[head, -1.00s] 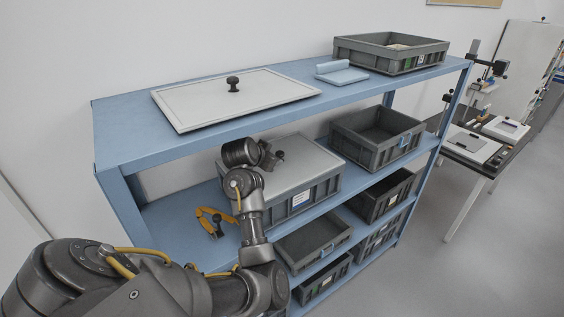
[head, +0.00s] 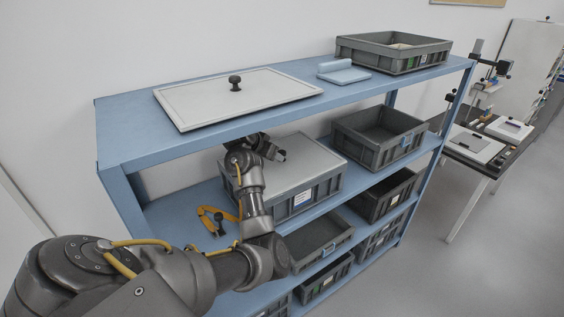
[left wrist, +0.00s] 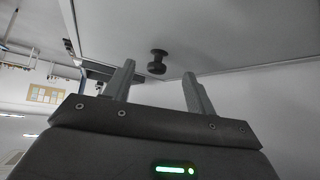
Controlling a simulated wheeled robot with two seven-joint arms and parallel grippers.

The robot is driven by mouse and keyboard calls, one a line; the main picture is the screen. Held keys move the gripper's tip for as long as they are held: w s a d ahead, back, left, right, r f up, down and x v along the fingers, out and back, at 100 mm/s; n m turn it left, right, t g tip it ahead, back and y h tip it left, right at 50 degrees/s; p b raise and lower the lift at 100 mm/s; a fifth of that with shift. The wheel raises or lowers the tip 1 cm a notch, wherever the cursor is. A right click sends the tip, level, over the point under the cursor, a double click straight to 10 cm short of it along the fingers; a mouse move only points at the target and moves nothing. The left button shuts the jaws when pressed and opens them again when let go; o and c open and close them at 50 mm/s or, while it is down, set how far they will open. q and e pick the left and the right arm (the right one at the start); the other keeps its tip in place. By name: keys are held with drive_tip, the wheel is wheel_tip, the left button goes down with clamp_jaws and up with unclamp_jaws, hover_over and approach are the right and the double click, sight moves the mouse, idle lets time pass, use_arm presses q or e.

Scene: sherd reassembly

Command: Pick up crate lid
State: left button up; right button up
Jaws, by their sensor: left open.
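A pale grey lid (head: 300,168) lies on a grey crate (head: 303,198) on the shelf below the top one. My left gripper (head: 275,153) is over this lid, partly hidden by my own wrist. In the left wrist view, my left gripper (left wrist: 160,73) has its two fingers apart with nothing between them. A black knob (left wrist: 157,62) stands on a grey panel (left wrist: 220,35) just beyond the fingertips, lined up with the gap. Another pale lid (head: 270,97) with a black knob (head: 235,83) lies flat on the top shelf. My right gripper is not in view.
The blue top shelf (head: 130,126) overhangs the back of the lidded crate. A light blue block (head: 343,73) and another crate (head: 390,52) stand on the top shelf.

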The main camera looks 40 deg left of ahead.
sight(281, 152)
use_arm(q)
drive_tip(key=shift+w, duration=0.65)
drive_tip(key=w, duration=0.2)
drive_tip(key=shift+w+a, duration=0.15)
drive_tip(key=shift+w, duration=0.2)
drive_tip(key=shift+x, duration=1.55)
drive_tip(key=shift+s, duration=0.1)
clamp_jaws()
